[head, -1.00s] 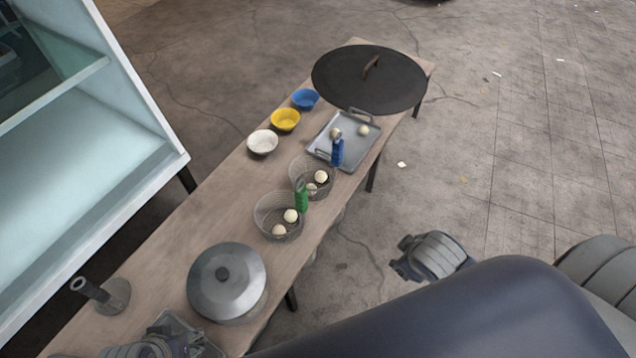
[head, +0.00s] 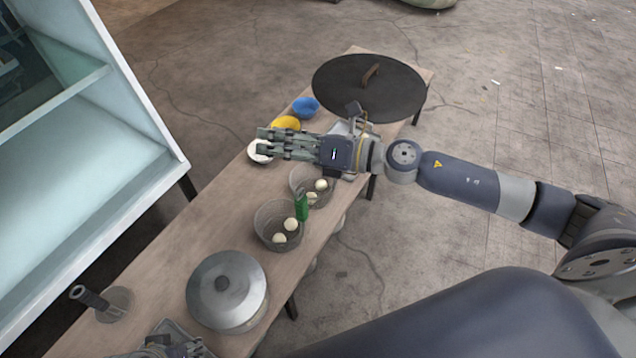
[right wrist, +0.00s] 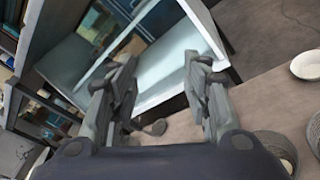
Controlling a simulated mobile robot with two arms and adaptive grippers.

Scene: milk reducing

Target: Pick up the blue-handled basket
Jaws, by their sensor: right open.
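The blue-handled basket (head: 297,182) is a wire mesh basket on the table, holding pale round pieces. Its blue handle is hidden behind my right wrist in the head view. A second mesh basket (head: 262,222), with a green handle (head: 302,206), stands nearer. My right gripper (head: 268,142) is open and empty, pointing left above the table, beyond the blue-handled basket and over the bowls. In the right wrist view its fingers (right wrist: 162,72) are apart, and mesh baskets show partly at the lower right. My left gripper (head: 170,347) is cut off at the bottom edge; its jaws are unclear.
White (head: 259,157), yellow (head: 286,123) and blue (head: 306,106) bowls line the table's far left side. A large dark griddle (head: 345,90) is at the far end, a lidded pot (head: 228,285) at the near end. A glass cabinet (head: 110,150) stands left.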

